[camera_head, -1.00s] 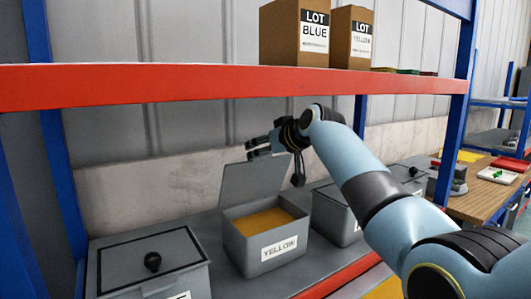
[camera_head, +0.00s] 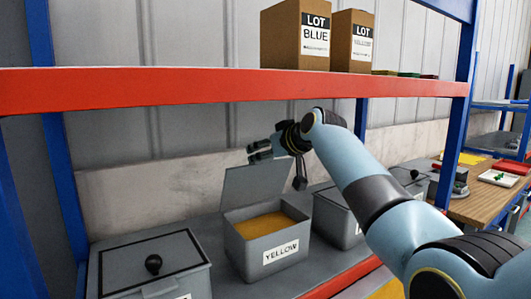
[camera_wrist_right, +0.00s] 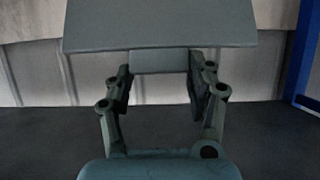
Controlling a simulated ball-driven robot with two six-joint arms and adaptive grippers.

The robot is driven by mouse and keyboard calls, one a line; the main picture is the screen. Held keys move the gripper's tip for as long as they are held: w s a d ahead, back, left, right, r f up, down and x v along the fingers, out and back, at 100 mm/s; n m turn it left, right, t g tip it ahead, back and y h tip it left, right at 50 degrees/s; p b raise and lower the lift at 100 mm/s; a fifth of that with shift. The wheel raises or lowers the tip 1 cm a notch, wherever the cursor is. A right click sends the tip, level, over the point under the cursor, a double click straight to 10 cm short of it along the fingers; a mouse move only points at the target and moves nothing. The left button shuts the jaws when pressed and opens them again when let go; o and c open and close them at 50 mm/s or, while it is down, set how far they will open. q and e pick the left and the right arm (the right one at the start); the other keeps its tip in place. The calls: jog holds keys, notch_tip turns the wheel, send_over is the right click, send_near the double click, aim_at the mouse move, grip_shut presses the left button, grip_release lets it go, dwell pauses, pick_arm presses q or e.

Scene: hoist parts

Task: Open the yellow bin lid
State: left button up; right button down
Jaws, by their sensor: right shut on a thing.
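The grey bin labelled YELLOW (camera_head: 281,255) stands on the lower shelf with yellow contents (camera_head: 265,225) visible inside. Its grey lid (camera_head: 252,187) stands up at the back of the bin, tilted, so the bin is open. My right gripper (camera_head: 260,152) is at the lid's upper edge. In the right wrist view the lid (camera_wrist_right: 160,25) spans the top, and my right gripper (camera_wrist_right: 160,68) has its fingers on either side of a grey tab (camera_wrist_right: 164,61) on the lid's edge. It is shut on this tab. My left gripper is not in view.
A closed grey bin (camera_head: 152,272) with a black knob is at the left, and another grey bin (camera_head: 338,225) is at the right, partly behind my arm. The red shelf beam (camera_head: 150,90) runs above. Cardboard boxes (camera_head: 285,35) stand on the upper shelf.

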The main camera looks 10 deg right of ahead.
jog(key=shift+c, duration=2)
grip_release()
jog(key=shift+s+r, duration=0.1)
jog(key=shift+d, duration=0.1)
jog(key=v, duration=1.2)
jog(key=shift+c, duration=0.3)
